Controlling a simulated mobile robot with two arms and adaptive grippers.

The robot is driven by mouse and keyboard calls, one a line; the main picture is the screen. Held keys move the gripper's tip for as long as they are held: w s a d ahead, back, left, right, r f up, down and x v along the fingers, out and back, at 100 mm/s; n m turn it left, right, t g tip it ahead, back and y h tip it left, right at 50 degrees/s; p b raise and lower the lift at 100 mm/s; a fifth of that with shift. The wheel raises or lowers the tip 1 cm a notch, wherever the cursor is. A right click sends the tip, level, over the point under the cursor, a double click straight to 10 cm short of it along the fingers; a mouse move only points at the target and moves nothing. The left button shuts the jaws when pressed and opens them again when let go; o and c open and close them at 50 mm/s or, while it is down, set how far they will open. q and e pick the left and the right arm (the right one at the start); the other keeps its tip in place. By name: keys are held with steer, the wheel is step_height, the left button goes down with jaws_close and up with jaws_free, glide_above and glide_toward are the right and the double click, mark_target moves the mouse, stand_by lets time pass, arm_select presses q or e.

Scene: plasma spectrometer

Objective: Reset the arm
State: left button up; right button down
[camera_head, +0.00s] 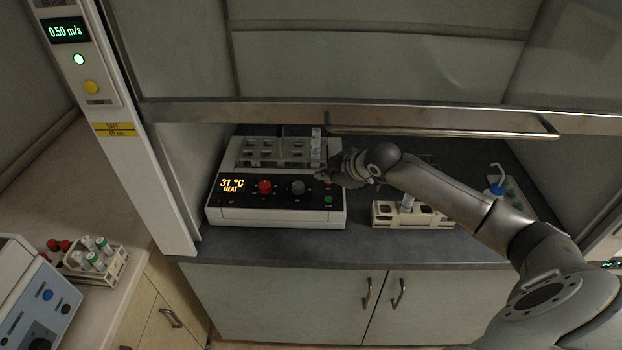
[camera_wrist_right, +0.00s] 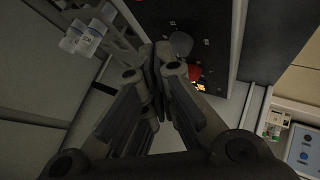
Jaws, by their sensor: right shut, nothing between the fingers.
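My right arm reaches in from the right in the head view. Its gripper (camera_head: 328,176) is at the right end of the heater block (camera_head: 275,216), by the panel with red, grey and green controls. The heater display reads 31 °C HEAT. In the right wrist view the gripper (camera_wrist_right: 160,50) is shut and empty, with the red knob (camera_wrist_right: 194,72) and grey knob (camera_wrist_right: 181,43) just beyond its fingertips. A capped tube (camera_head: 316,142) stands upright in the heater's rack, close to the gripper. My left gripper is not in view.
A raised sash with a metal handle (camera_head: 440,132) spans the hood opening above my arm. A beige rack (camera_head: 385,217) with a tube stands right of the heater. A blue-topped bottle (camera_head: 496,187) is farther right. A tube rack (camera_head: 107,272) sits on the left counter.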

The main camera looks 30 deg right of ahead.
steer(key=s+a+f+m+g, duration=0.1)
steer(key=s+a+f, duration=0.4)
steer(key=s+a, duration=0.3)
steer(key=s+a+f+m+g, duration=0.1)
steer(key=s+a+f+g, duration=0.1)
steer(key=s+a+f, duration=0.5)
steer(key=s+a+r+m+g+h, duration=0.15)
steer(key=s+m, duration=0.55)
steer(key=s, duration=1.1)
steer(key=s+f+g+b, duration=0.25)
steer(key=f+b, duration=0.25)
steer(key=f, duration=2.7)
steer(key=s+d+f+g+b, duration=0.1)
steer(key=s+d+f+b, duration=0.2)
steer(key=s+f, duration=1.4)
steer(key=shift+d+f+b, duration=0.2)
steer(key=shift+f+b, duration=0.2)
steer(key=shift+f, duration=0.2)
